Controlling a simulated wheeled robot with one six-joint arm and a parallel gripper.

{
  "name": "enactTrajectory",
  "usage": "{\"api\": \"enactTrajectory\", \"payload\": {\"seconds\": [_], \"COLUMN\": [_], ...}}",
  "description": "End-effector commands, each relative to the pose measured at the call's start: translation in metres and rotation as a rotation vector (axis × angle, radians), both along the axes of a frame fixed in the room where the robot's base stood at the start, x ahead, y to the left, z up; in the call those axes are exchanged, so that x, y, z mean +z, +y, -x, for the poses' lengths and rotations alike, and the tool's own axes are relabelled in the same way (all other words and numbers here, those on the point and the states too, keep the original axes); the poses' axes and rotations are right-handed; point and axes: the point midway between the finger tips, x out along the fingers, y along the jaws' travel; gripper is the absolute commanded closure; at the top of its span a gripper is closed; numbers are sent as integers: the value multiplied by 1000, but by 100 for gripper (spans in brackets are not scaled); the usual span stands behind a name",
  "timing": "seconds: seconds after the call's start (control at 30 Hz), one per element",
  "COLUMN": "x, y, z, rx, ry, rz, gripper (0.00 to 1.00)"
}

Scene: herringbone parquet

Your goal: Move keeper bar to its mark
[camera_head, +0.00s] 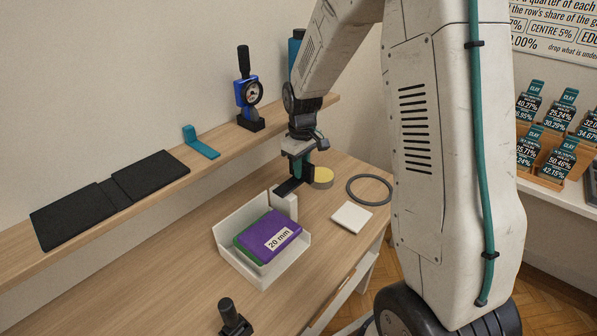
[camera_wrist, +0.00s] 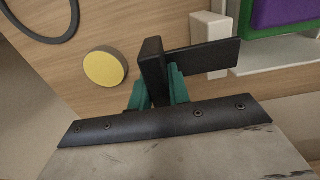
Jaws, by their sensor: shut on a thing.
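My gripper (camera_head: 297,168) is low over the wooden worktop, just behind the white tray. In the wrist view its green fingers (camera_wrist: 156,88) are shut on the upright black grip of the keeper bar (camera_wrist: 208,56). The bar's flat black arm extends to the right and passes over a white post (camera_wrist: 208,30). In the head view the bar (camera_head: 288,187) shows below the fingers, over the top of the post (camera_head: 285,204) at the tray's corner. I cannot tell whether bar and post touch. I cannot make out which spot is the bar's mark.
A white tray (camera_head: 232,262) holds a purple block (camera_head: 268,229) labelled 20 mm on a green one. A yellow-topped disc (camera_head: 323,175), a dark ring (camera_head: 370,189) and a white square (camera_head: 351,217) lie nearby. A shelf behind carries a blue dial gauge (camera_head: 248,92) and black mats (camera_head: 110,198).

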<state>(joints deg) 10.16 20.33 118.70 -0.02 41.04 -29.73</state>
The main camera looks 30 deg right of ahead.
Motion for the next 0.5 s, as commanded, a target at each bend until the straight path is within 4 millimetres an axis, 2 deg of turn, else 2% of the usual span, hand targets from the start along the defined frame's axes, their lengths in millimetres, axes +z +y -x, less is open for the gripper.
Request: {"api": "enactTrajectory", "payload": {"seconds": [0.37,0.4,0.47,0.5], "x": [1,1,1,1], "y": [-10,-10,-10,-9], "z": [-3,-3,-3,-3], "rx": [-2,-3,-3,-2], "ry": [-5,-5,-5,-5], "rz": [2,2,2,1], "gripper": [100,74,60,60]}}
